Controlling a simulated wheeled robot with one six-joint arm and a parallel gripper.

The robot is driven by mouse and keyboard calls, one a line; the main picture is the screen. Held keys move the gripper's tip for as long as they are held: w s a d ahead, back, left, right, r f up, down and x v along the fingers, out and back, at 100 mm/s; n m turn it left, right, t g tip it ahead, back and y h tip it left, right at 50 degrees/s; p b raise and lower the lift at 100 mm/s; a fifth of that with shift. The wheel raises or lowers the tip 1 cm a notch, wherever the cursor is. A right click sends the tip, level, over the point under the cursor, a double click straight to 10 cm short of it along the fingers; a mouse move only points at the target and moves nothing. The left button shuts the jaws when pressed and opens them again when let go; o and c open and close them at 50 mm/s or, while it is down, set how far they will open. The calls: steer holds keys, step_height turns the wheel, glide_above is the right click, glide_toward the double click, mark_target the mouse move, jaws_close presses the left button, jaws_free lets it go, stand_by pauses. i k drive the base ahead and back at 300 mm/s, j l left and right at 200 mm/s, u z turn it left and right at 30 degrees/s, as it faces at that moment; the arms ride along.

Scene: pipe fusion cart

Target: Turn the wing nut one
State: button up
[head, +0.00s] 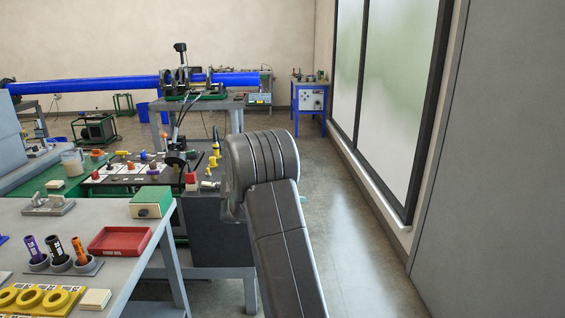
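I cannot pick out a wing nut with certainty. Small coloured parts (130,166) stand on a dark panel on the bench beyond the near table, too small to identify. Yellow pieces (213,160) stand at that bench's right side, close to the left of my arm. My dark grey arm (285,245) rises from the bottom of the head view to a thick rounded joint, which covers part of the bench behind it. My gripper cannot be made out; whatever lies beyond the joint is hidden.
The near table holds a red tray (122,240), a green-topped box (152,202), several coloured cylinders in a holder (66,267) and yellow rings (30,298). A blue pipe (90,86) lies in a clamp machine behind. Open floor (345,220) lies to the right, before the windows.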

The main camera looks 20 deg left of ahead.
mark_target(36, 201)
steer(key=i+j+u, duration=0.25)
steer(key=u, duration=0.2)
steer(key=i+u, duration=0.9)
steer(key=i+l+u, duration=0.15)
steer(key=i+u, duration=0.55)
steer(key=u, duration=0.15)
steer(key=i+u, duration=0.25)
steer(key=u, duration=0.15)
steer(key=i+l+u, duration=0.15)
steer(key=u, duration=0.2)
